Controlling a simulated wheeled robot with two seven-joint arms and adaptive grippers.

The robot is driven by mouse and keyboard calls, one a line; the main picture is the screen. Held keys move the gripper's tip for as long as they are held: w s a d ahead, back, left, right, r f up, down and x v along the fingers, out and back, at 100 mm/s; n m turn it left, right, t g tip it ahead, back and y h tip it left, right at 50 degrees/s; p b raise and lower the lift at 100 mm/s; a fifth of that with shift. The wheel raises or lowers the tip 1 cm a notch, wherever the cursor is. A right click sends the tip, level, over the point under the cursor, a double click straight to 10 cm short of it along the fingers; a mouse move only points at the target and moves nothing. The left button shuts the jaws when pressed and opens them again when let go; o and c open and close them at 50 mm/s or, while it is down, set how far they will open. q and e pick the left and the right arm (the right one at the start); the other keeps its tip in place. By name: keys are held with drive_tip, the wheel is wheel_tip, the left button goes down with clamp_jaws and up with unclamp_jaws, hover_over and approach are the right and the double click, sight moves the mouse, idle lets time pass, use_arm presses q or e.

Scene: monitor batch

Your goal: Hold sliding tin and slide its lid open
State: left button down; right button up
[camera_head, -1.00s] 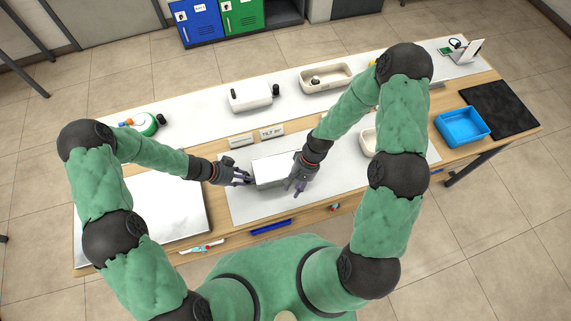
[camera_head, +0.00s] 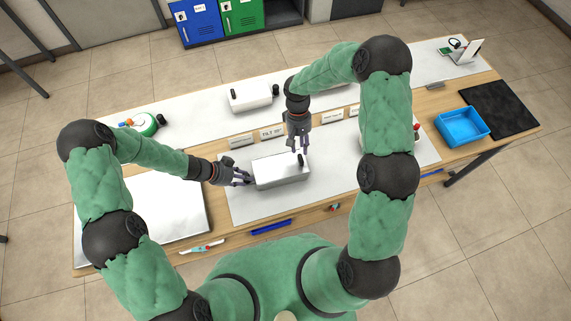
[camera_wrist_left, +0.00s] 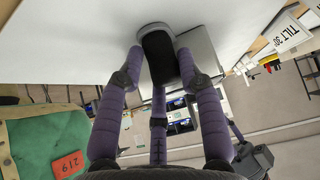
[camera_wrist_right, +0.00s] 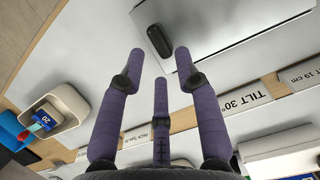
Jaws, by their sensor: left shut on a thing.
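The sliding tin (camera_head: 280,175) is a silver-grey box on the pale mat in front of me, with a dark knob at its left end and another dark knob (camera_head: 301,160) near its right end. My left gripper (camera_head: 244,178) is shut on the left black knob (camera_wrist_left: 160,56), which sits between its fingers in the left wrist view. My right gripper (camera_head: 301,150) is over the tin's right end, pointing down. In the right wrist view its fingers are spread and empty, with the right knob (camera_wrist_right: 159,40) just beyond their tips and the tin's pale top (camera_wrist_right: 220,22) beside it.
Label cards (camera_head: 271,132) stand behind the tin. A white box (camera_head: 250,96) with a dark knob is at the back. A blue tray (camera_head: 461,126) and a black mat (camera_head: 501,107) are at the right. A blue bar (camera_head: 271,228) lies at the front edge.

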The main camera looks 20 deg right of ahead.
sight(300, 158)
drive_tip(key=shift+x, duration=2.75)
drive_tip(key=shift+s+a+r, duration=0.1)
clamp_jaws()
